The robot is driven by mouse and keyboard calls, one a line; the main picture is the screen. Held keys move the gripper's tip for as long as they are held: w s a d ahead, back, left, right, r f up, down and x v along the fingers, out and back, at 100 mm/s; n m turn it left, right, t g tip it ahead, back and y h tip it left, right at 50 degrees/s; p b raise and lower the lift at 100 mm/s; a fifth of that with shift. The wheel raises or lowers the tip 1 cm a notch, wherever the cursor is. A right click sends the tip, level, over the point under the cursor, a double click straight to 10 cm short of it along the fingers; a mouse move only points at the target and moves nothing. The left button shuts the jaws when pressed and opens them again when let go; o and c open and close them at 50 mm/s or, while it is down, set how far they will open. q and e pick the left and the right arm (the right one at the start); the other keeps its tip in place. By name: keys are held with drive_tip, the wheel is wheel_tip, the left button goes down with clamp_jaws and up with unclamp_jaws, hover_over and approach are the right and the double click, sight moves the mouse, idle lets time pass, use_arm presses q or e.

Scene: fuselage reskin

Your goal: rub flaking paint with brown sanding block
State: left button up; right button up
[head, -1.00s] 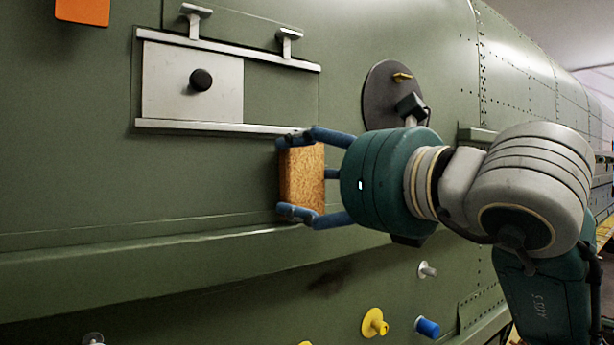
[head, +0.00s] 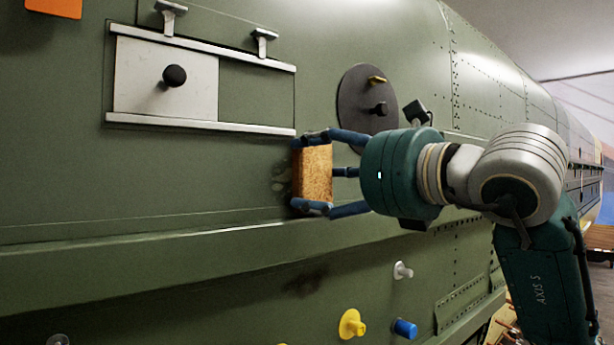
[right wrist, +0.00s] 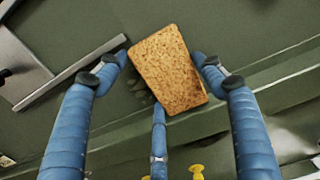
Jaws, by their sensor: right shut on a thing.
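My right gripper (head: 318,172) is shut on the brown sanding block (head: 312,173), a speckled cork-coloured brick gripped at its top and bottom ends. It holds the block upright at the green fuselage skin (head: 200,190), just below the right end of the lower rail. A mottled dark patch, apparently the flaking paint (head: 281,178), shows just left of the block and is partly hidden by it. In the right wrist view the block (right wrist: 168,70) sits between the blue fingers, with part of the patch (right wrist: 141,90) at its left edge. I cannot tell whether the block touches the skin. My left gripper is out of view.
A white sliding panel (head: 140,80) with a black knob sits between two rails at upper left. A dark round disc (head: 362,98) with a yellow handle is above my right gripper. A ledge (head: 150,252) runs below. Yellow (head: 352,324) and blue (head: 405,328) knobs protrude lower down.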

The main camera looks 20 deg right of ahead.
drive_tip(key=shift+w+d, duration=0.15)
drive_tip(key=shift+d, duration=0.2)
drive_tip(key=shift+s+a, duration=0.45)
drive_tip(key=shift+a, duration=0.75)
drive_tip(key=shift+s+a, duration=0.4)
drive_tip(key=shift+a, duration=0.85)
drive_tip(key=shift+s+a, duration=0.45)
drive_tip(key=shift+a, duration=0.75)
drive_tip(key=shift+s+d+f+b, duration=0.1)
drive_tip(key=shift+d+b, duration=0.05)
drive_tip(key=shift+b, duration=0.2)
drive_tip(key=shift+s+d+b, duration=0.25)
drive_tip(key=shift+s+b, duration=0.05)
drive_tip(key=shift+s, duration=0.35)
drive_tip(key=shift+b+v, duration=0.45)
drive_tip(key=shift+v, duration=1.75)
drive_tip(key=v, duration=0.3)
drive_tip(key=shift+b, duration=0.3)
